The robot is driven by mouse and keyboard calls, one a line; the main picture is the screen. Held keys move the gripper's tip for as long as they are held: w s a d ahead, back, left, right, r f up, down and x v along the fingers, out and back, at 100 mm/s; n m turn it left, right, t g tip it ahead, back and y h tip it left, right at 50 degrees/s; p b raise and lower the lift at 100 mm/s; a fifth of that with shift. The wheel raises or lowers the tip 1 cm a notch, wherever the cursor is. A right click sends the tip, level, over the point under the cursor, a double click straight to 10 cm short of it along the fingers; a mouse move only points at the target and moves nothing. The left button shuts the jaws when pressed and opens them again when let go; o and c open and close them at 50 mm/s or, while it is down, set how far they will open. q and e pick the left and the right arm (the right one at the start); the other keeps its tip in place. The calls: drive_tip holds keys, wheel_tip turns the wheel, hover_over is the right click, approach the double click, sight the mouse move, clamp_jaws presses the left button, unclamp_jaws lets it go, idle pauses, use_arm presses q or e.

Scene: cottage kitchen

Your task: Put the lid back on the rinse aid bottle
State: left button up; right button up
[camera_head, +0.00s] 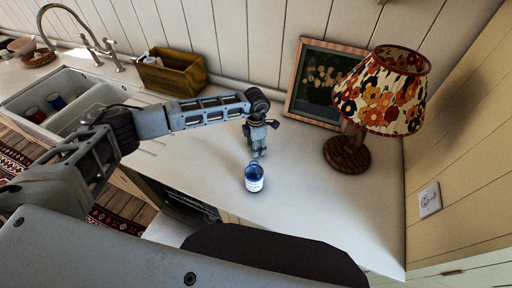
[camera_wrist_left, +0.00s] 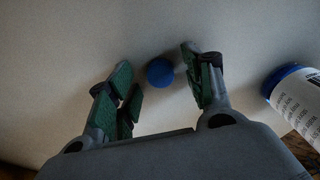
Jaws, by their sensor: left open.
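The rinse aid bottle (camera_head: 254,180) stands on the pale countertop, blue with a white label. It also shows at the right edge of the left wrist view (camera_wrist_left: 298,98), partly cut off. The lid (camera_wrist_left: 160,71) is a small round blue cap on the counter, seen between the spread fingers of my left gripper (camera_wrist_left: 165,88). In the head view my left gripper (camera_head: 259,150) points down just behind the bottle, and I cannot make out the lid there. The gripper is open. Whether the fingers touch the lid is not clear. My right gripper is not in view.
A lamp with a floral shade (camera_head: 384,92) and a framed picture (camera_head: 322,83) stand at the back right. A wooden box (camera_head: 172,73) and the sink (camera_head: 45,92) are to the left. The counter right of the bottle is clear up to the wall with an outlet (camera_head: 430,199).

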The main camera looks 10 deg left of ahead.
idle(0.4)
use_arm(q)
drive_tip(key=c, duration=0.8)
drive_tip(key=shift+r+b, duration=1.35)
drive_tip(key=shift+r, duration=3.6)
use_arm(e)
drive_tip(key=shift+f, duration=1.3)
